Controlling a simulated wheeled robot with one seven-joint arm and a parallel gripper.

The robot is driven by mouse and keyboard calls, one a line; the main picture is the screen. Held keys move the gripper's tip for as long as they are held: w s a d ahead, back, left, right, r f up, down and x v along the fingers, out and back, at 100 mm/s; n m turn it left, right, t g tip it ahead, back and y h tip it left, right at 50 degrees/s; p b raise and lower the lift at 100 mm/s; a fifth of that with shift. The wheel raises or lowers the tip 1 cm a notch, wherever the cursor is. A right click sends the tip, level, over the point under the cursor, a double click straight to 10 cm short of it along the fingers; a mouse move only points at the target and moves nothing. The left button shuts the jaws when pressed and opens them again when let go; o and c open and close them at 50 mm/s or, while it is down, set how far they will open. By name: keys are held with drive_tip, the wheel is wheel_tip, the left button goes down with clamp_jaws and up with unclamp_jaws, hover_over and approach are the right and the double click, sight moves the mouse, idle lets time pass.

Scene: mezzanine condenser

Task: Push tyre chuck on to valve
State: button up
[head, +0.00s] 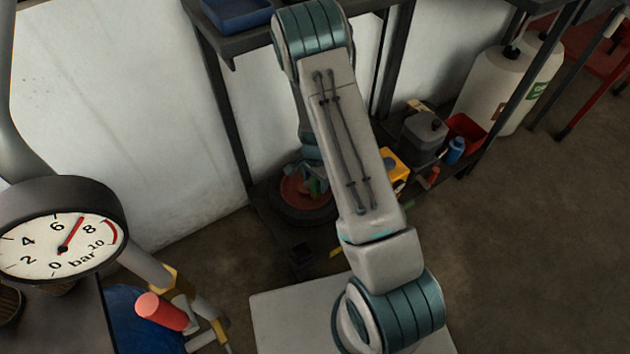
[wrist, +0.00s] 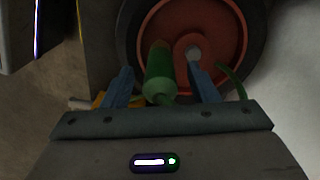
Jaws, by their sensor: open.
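The tyre chuck, seen as a green cylinder (wrist: 160,78) with a brownish far end, lies between my fingers in the wrist view. My gripper (wrist: 160,68) is open, with a blue finger on each side of the chuck and a visible gap on both sides. Beyond it is a wheel with a red rim (wrist: 222,28) and a dark tyre (wrist: 127,28). An orange piece with a grey round centre (wrist: 193,52) shows near the right fingertip; I cannot tell whether it is the valve. In the head view my arm partly covers the wheel (head: 296,188), and my gripper (head: 312,176) is at it.
A green hose (wrist: 234,82) curves right of the right finger. In the head view, a dark shelf frame (head: 228,120) surrounds the wheel. A grey can (head: 423,135), yellow box (head: 396,166) and red bin (head: 466,131) stand right. A pressure gauge (head: 62,245) is at left.

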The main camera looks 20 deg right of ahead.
wheel_tip(320, 180, up, 12)
drive_tip(key=p, duration=0.3)
drive_tip(key=shift+p, duration=0.3)
drive_tip(key=s+a+r+n+p, duration=0.15)
drive_tip(key=r+p, duration=0.25)
drive_tip(key=r, duration=0.5)
drive_tip(key=s+r+n+t+y+p, duration=0.15)
drive_tip(key=r+p, duration=0.25)
drive_tip(key=r, duration=0.5)
drive_tip(key=s+r+n+g+p, duration=0.1)
drive_tip(key=s+r+n+p, duration=0.2)
drive_tip(key=r, duration=0.7)
drive_tip(key=s+r+n+p, duration=0.1)
drive_tip(key=s+r+p, duration=0.3)
drive_tip(key=r, duration=0.4)
drive_tip(key=s+d+r+n+t+h+p, duration=0.1)
drive_tip(key=s+r+n+p, duration=0.1)
drive_tip(key=s+r+p, duration=0.3)
drive_tip(key=s+r+n+t+p, duration=0.1)
drive_tip(key=s+r+p, duration=0.4)
drive_tip(key=r, duration=0.6)
drive_tip(key=shift+s+d+r+n, duration=0.2)
drive_tip(key=shift+s+d+n, duration=0.1)
drive_tip(key=shift+n, duration=0.3)
